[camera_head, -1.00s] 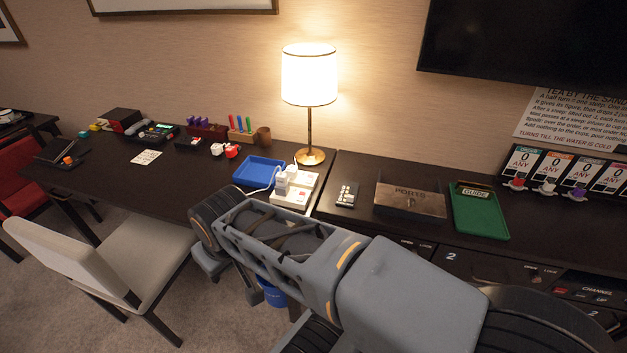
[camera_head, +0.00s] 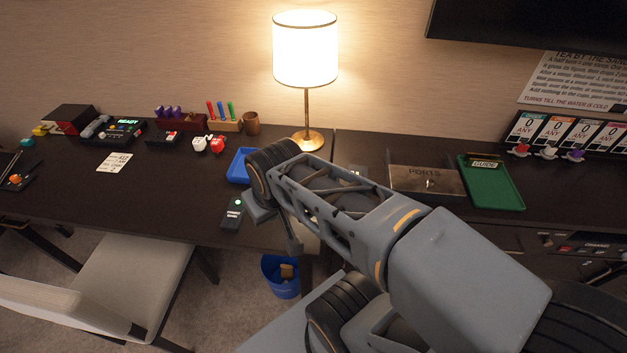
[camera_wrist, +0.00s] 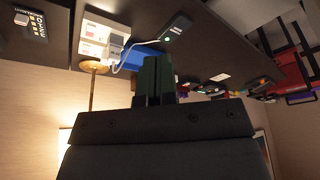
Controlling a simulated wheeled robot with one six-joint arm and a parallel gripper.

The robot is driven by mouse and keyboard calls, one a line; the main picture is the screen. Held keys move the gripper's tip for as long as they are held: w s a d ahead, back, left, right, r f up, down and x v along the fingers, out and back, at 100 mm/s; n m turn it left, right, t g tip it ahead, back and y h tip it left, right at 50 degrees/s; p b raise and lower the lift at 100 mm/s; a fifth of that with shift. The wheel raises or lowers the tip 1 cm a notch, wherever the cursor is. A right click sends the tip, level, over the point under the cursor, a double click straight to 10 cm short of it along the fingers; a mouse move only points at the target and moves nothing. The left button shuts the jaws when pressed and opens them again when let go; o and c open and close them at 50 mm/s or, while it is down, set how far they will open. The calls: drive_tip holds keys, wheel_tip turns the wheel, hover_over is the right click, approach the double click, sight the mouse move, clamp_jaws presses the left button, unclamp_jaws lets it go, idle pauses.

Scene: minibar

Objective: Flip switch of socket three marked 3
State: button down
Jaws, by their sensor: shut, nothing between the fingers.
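The white socket strip (camera_wrist: 94,31) shows at the upper left of the wrist view, which looks upside down. White plugs (camera_wrist: 115,43) stand on it, and a cable runs from there to a dark handset. Its switches and the mark 3 are too small to make out. In the head view my arm hides most of the strip. My gripper (camera_wrist: 157,62) shows dark green fingers, closed together and empty. It is apart from the strip, which lies beyond the fingertips and to their left in the wrist view.
The dark handset (camera_head: 233,213) lies near the desk's front edge. A blue tray (camera_head: 239,165) and a lit lamp (camera_head: 306,60) stand behind my arm. A wooden PORTS box (camera_head: 427,180) and a green tray (camera_head: 492,187) are to the right. A blue bin (camera_head: 281,277) and chair (camera_head: 130,270) are below.

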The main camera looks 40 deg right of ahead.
drive_tip(key=w+d+f+n+b, duration=0.3)
drive_tip(key=w+d, duration=0.2)
drive_tip(key=d, duration=0.3)
drive_tip(key=w+d+f+n+y+b, duration=0.1)
drive_tip(key=w+d+f+n+b, duration=0.2)
drive_tip(key=d, duration=0.6)
drive_tip(key=w+d+f+n+g+y+b, duration=0.1)
drive_tip(key=w+d+f+n+b, duration=0.2)
drive_tip(key=w+d+b, duration=0.2)
drive_tip(key=w+d, duration=0.2)
drive_tip(key=d, duration=0.1)
drive_tip(key=shift+d, duration=0.3)
drive_tip(key=shift+f, duration=0.15)
drive_tip(key=x, duration=0.4)
drive_tip(key=b+x, duration=0.1)
drive_tip(key=x, duration=0.7)
drive_tip(key=shift+s+d+f, duration=0.25)
drive_tip(key=shift+d+f, duration=0.05)
drive_tip(key=shift+f, duration=0.6)
drive_tip(key=shift+d, duration=0.1)
